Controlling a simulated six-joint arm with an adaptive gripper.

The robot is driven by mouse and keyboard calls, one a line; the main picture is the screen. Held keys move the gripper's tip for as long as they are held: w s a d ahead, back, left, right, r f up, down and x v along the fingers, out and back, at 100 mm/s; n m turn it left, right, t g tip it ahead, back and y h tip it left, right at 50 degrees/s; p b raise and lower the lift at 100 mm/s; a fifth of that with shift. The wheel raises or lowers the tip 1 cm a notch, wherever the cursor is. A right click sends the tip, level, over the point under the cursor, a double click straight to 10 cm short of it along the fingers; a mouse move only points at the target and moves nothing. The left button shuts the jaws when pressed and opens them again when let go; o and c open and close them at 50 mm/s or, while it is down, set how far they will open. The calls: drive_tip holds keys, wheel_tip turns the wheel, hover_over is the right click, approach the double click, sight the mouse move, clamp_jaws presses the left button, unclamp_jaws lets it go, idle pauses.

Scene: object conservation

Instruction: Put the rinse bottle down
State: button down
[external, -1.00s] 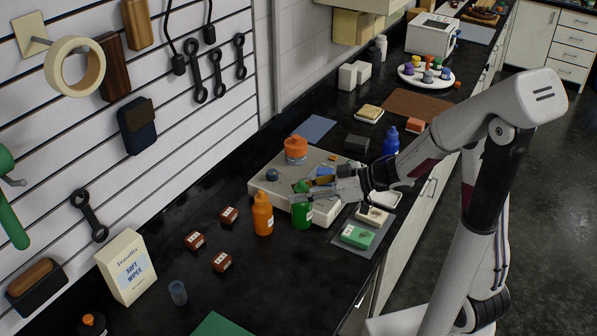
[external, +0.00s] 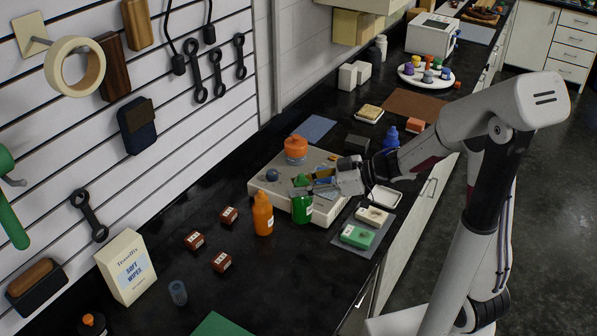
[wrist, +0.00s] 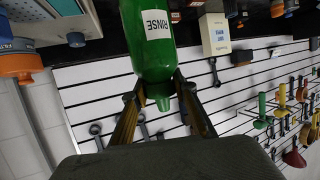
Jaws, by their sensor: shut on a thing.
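The rinse bottle is green with a white label and stands upright in the external view (external: 302,209), at the front edge of the pale platform. In the wrist view it appears upside down with the label "RINSE" readable (wrist: 147,45). My gripper (external: 304,188) reaches in from the right and is shut on the upper part of the bottle. In the wrist view its two fingers (wrist: 158,98) lie on either side of the bottle's neck and shoulder. I cannot tell whether the bottle's base touches the counter.
An orange bottle (external: 263,216) stands just left of the rinse bottle. Small brown boxes (external: 222,261) lie farther left. A green block (external: 356,236) lies right.

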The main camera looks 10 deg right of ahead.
drive_tip(key=w+d+r+m+t+h, duration=0.25)
drive_tip(key=w+d, duration=0.25)
drive_tip(key=w, duration=0.6)
drive_tip(key=w+d+r+m+t+h, duration=0.1)
drive_tip(key=w+d+m+t, duration=0.3)
drive_tip(key=w, duration=0.8)
drive_tip(key=w+d+m+t+h, duration=0.1)
drive_tip(key=w+d+m+h, duration=0.2)
drive_tip(key=w+d, duration=0.6)
drive_tip(key=w+d+r+m+t+h, duration=0.1)
drive_tip(key=w+d+m+h, duration=0.2)
drive_tip(key=w+d, duration=0.6)
drive_tip(key=d+h, duration=0.2)
drive_tip(key=d, duration=0.3)
drive_tip(key=shift+d+r, duration=0.2)
drive_tip(key=shift+d, duration=0.1)
drive_tip(key=shift+f, duration=0.1)
wheel_tip(320, 180, down, 6)
drive_tip(key=shift+f, duration=0.15)
